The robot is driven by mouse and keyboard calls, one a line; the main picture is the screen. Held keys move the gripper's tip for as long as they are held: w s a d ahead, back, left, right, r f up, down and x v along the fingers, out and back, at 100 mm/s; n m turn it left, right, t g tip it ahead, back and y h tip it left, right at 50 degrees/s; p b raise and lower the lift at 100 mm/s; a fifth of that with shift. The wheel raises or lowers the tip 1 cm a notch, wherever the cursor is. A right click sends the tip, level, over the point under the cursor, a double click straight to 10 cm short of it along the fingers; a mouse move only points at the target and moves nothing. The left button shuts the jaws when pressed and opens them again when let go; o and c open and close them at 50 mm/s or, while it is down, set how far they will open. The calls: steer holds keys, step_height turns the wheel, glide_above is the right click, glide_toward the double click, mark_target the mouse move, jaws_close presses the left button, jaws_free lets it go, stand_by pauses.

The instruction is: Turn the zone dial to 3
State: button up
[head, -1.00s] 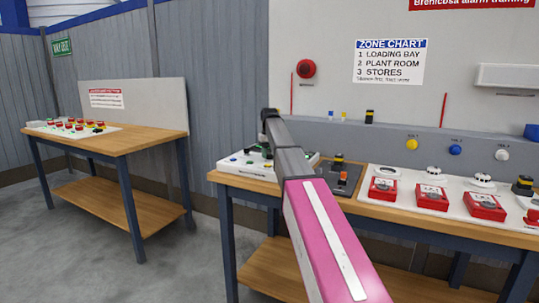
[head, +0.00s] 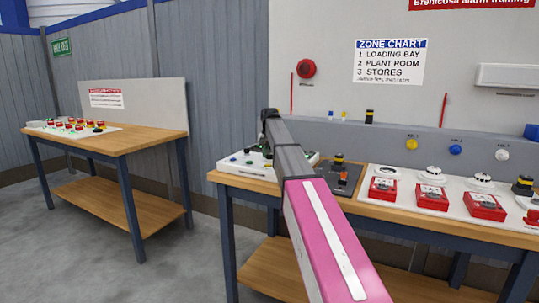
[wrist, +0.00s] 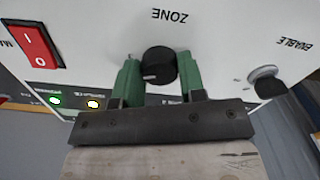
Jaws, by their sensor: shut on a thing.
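The zone dial (wrist: 158,66) is a black round knob with a white pointer mark on a white panel (wrist: 215,40), under the upside-down word ZONE in the wrist view. The pointer mark lies toward the lower left of the knob there. My gripper (wrist: 157,75) has its green fingers on both sides of the dial, shut on it. Position numbers around the dial are not readable.
A red rocker switch (wrist: 36,45) and an ENABLE key switch (wrist: 266,82) flank the dial. A green and an amber lamp are lit on the panel's dark strip. A zone chart (head: 390,62) on the wall lists 3 as Stores. A dark box (head: 338,177) stands beside the panel.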

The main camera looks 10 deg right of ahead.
steer(key=shift+m, duration=1.9)
steer(key=o, duration=0.9)
step_height(320, 180, up, 11)
steer(key=shift+f, duration=0.1)
